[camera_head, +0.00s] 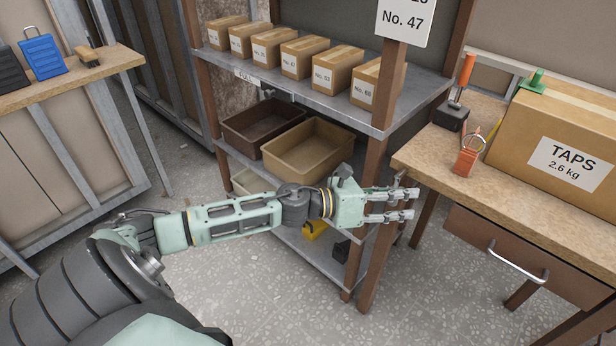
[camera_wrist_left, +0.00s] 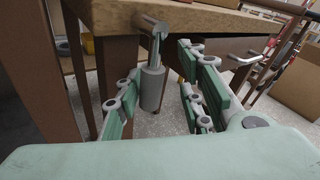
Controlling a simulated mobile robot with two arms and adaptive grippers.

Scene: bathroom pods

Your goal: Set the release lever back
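A grey metal lever with a thick cylindrical grip (camera_wrist_left: 152,88) hangs from a short peg under the wooden bench top in the left wrist view; I take it for the release lever. My right gripper is not in view.
The bench (camera_head: 432,158) holds a TAPS carton (camera_head: 530,125) and small tools; a drawer handle (camera_head: 518,264) sticks out in front. A shelf rack (camera_head: 375,115) with cartons and bins stands behind my left arm. The speckled floor (camera_head: 440,295) is clear in front.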

